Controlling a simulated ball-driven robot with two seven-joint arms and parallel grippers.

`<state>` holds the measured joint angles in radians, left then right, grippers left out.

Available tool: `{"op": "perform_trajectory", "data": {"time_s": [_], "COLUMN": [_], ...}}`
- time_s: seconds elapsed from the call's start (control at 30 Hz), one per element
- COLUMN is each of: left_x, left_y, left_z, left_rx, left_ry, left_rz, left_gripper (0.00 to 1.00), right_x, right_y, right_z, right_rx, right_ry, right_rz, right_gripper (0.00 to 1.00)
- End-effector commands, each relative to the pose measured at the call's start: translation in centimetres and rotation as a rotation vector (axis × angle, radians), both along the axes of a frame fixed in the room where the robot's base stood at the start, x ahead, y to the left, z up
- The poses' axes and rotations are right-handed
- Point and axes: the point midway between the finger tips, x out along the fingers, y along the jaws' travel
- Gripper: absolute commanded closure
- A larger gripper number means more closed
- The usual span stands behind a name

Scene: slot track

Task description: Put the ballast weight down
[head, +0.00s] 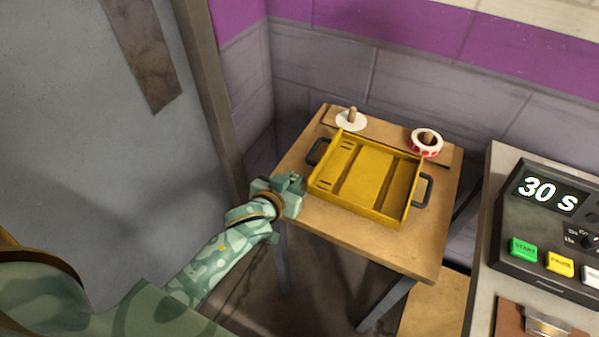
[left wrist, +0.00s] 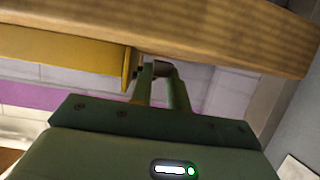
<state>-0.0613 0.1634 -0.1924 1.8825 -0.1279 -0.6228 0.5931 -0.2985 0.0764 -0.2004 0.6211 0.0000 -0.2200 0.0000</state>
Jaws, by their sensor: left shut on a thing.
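My left gripper (head: 294,182) is at the left edge of the wooden table, beside the yellow slotted tray (head: 386,212) and just short of its left handle (head: 313,152). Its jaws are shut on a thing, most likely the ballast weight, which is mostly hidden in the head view. In the left wrist view the two fingers (left wrist: 161,86) close together at their tips. A small dark rounded shape shows there, next to the tray's yellow end (left wrist: 127,70). I cannot tell whether that shape is the held thing or the handle behind. My right gripper is not in view.
The wooden table (head: 345,232) has bare room in front of the tray. Behind the tray are a white disc (head: 341,123) with a wooden peg and a red-and-white ring (head: 413,144) around another peg. A timer panel (head: 520,248) reading 30 s stands at right. A grey door (head: 70,130) is at left.

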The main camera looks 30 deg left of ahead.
Motion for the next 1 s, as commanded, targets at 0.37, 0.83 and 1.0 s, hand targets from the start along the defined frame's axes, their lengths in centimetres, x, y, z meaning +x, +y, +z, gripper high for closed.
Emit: {"op": "perform_trajectory", "data": {"time_s": [0.37,0.83,1.0], "left_x": [3.3,3.2,3.2], "left_y": [0.0,-0.1,-0.1], "left_z": [-0.7,-0.9,-0.5], "left_rx": [0.0,0.0,0.0], "left_ry": [0.001,0.0,-0.001], "left_rz": [0.0,0.0,-0.001], "left_gripper": [1.0,0.74,0.74], "right_x": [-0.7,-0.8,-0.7], "right_y": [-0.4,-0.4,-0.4], "right_z": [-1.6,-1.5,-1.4], "right_rx": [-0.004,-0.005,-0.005], "right_ry": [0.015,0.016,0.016], "right_rz": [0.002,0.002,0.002], "right_gripper": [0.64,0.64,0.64]}}
